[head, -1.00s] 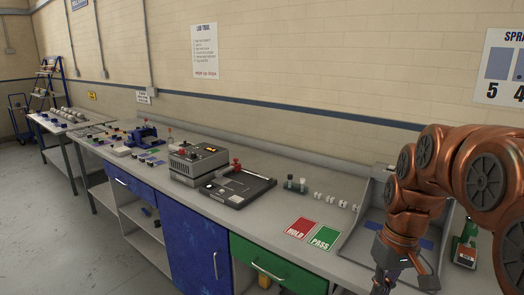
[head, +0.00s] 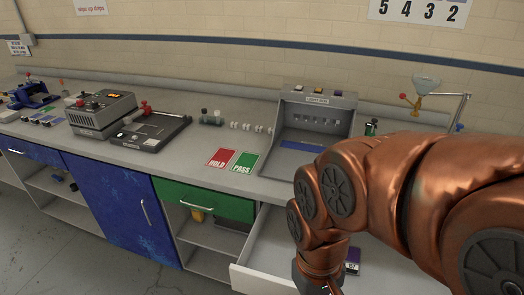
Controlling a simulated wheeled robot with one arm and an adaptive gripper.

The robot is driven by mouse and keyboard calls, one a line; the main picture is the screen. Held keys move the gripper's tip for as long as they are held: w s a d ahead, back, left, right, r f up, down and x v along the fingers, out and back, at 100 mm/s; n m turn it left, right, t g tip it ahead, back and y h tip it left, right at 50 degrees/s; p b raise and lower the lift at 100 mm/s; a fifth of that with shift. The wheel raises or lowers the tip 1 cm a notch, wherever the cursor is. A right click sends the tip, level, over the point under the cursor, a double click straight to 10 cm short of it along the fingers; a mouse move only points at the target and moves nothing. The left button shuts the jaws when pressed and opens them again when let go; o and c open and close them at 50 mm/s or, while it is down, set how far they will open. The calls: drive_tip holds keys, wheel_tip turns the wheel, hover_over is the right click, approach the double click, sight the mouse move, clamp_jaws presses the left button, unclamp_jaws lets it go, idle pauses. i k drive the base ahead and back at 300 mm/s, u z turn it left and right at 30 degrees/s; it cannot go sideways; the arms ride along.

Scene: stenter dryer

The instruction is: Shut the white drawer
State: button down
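The white drawer (head: 262,277) stands pulled out from under the grey bench, right of the green drawer (head: 205,200). Its front panel and part of its inside show, and a small dark item with a white label (head: 352,259) lies in it. My copper-coloured arm crosses the right side of the view and covers much of the drawer. My gripper is at the bottom edge, near the drawer's front, and its fingers are cut off by the frame. I cannot tell whether it touches the drawer.
The bench top (head: 190,155) carries a grey light box (head: 318,115), red HOLD (head: 222,158) and green PASS (head: 244,162) cards, and a grey machine (head: 102,112). A blue cabinet door (head: 120,205) is shut left of the open shelf. Grey floor (head: 75,250) is free at the lower left.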

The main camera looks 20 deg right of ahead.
sight(263, 266)
drive_tip(key=z, duration=0.2)
drive_tip(key=k, duration=0.45)
drive_tip(key=z, duration=3.75)
drive_tip(key=k, duration=1.2)
drive_tip(key=u, duration=2.1)
